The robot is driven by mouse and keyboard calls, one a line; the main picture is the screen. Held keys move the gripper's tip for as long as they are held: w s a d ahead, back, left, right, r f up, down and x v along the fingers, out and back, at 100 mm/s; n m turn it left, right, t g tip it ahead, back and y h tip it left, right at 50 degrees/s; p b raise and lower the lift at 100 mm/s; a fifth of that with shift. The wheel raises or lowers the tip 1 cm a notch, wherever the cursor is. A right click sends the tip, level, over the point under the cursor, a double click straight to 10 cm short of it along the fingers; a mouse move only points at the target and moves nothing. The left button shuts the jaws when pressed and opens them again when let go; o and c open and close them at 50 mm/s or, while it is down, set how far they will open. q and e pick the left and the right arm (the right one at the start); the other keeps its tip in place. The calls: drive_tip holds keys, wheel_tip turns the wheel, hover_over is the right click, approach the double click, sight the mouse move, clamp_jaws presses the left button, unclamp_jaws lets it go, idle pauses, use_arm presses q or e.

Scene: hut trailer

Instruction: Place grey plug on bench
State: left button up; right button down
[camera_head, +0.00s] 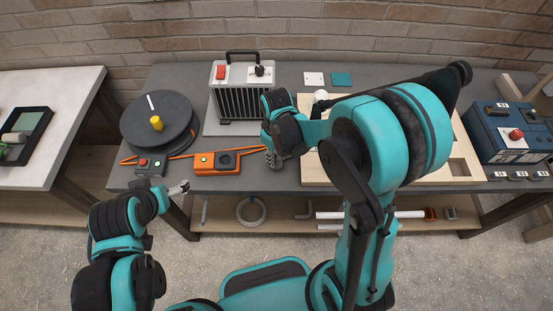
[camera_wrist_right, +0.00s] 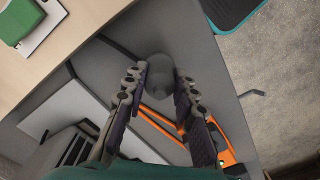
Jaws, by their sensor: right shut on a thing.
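The grey plug (camera_wrist_right: 159,76) is between the fingertips of my right gripper (camera_wrist_right: 160,84) in the right wrist view, with its rounded end showing. In the head view my right gripper (camera_head: 272,154) is over the front part of the grey bench (camera_head: 268,180), just right of the orange box; the plug cannot be made out there. Whether the plug touches the bench top is unclear. My left gripper (camera_head: 179,188) is low at the bench's front left edge, and its finger opening is too small to tell.
An orange box (camera_head: 228,163) and a dark cable reel (camera_head: 158,118) stand left of my right gripper. A metal heater (camera_head: 236,100) stands behind. A wooden board (camera_head: 314,172) lies to the right, partly behind my arm. A blue box (camera_head: 510,133) is at the right end.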

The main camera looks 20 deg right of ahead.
drive_tip(key=shift+f, duration=0.4)
drive_tip(key=shift+f, duration=0.2)
drive_tip(key=c, duration=1.2)
unclamp_jaws()
drive_tip(key=shift+r, duration=0.1)
